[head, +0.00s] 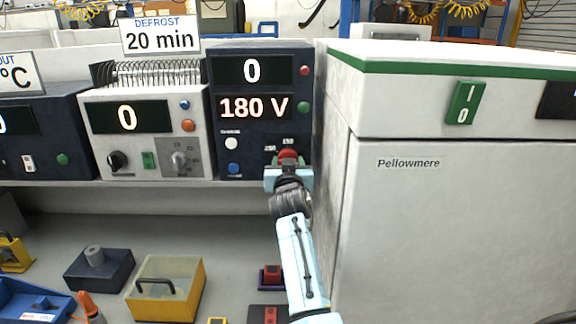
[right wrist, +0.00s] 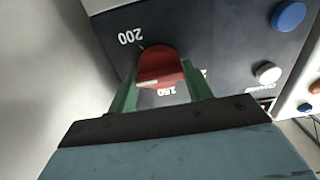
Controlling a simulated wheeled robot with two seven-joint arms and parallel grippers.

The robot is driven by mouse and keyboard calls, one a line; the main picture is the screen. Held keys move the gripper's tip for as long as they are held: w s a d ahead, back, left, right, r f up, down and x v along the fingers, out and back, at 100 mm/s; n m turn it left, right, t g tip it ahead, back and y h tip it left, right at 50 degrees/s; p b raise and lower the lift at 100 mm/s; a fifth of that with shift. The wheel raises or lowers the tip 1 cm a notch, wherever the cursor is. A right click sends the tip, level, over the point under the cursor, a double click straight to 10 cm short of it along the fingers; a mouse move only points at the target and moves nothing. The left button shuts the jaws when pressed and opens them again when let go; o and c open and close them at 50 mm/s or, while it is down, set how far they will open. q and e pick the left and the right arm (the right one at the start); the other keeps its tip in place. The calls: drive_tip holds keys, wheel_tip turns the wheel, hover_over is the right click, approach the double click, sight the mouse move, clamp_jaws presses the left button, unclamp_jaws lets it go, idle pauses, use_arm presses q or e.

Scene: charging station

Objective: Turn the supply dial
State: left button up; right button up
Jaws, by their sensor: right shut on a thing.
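The supply dial is a red knob (head: 288,154) low on the dark blue supply unit (head: 222,130), whose displays read 0 and 180 V. In the right wrist view the red knob (right wrist: 160,66) sits between the two green fingers of my right gripper (right wrist: 158,82), which is shut on it. White marks 200 and 160 show around the knob; another mark is mostly hidden by a finger. In the head view my right gripper (head: 288,176) reaches the knob from below. My left gripper is not in view.
A large white cabinet (head: 450,220) labelled Pellowmere stands close on the right of my right arm. A white and a blue button (head: 232,143) sit left of the knob. A white unit (head: 146,130) with a grey dial stands further left. A yellow box (head: 166,290) lies below.

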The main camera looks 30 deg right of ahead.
drive_tip(key=o, duration=1)
drive_tip(key=shift+c, duration=0.2)
drive_tip(key=b+v, duration=0.1)
drive_tip(key=v, duration=1.2)
drive_tip(key=shift+s, duration=0.25)
